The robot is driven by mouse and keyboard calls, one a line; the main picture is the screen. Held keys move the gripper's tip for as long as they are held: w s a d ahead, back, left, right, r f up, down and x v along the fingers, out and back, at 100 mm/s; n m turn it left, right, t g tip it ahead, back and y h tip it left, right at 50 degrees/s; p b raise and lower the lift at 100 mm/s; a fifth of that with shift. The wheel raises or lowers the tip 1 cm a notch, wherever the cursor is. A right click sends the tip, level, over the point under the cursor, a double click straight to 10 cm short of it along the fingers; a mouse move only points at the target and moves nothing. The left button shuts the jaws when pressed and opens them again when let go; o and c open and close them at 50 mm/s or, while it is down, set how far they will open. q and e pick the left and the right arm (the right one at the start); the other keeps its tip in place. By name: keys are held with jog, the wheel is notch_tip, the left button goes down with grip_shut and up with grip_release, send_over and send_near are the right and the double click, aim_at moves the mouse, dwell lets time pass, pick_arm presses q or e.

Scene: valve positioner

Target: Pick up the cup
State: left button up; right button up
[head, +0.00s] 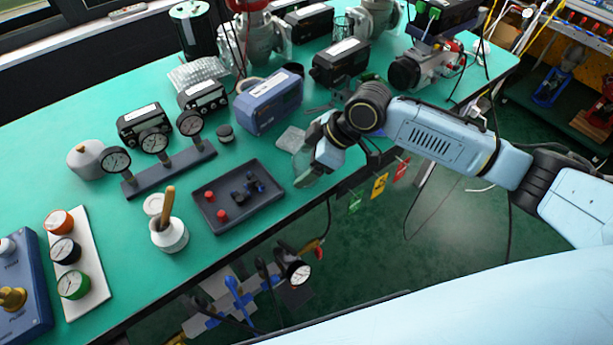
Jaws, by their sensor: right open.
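A small white cup-like pot (170,237) stands upright on the green bench, with a wooden-handled tool sticking out of it. A dark, round cup-like thing (293,70) stands farther back, behind the blue box, partly hidden. A clear glass vessel (343,27) is at the back. I cannot tell which of these is the cup. My right gripper (303,168) is open over the bench's front edge, right of the black tray. Its fingers are partly hidden by the wrist, and nothing clear shows between them. My left gripper is out of view.
A black tray (213,223) with red and dark small parts lies left of my right gripper. A blue box (268,101), a gauge manifold (170,174) and black positioners (341,63) stand behind. Tags hang from the bench's front edge. Bench around the white pot is mostly clear.

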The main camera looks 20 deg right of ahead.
jog(key=shift+d+f, duration=0.15)
jog(key=shift+f, duration=0.1)
jog(key=shift+c, duration=0.8)
jog(key=c, duration=0.9)
jog(key=shift+r, duration=0.1)
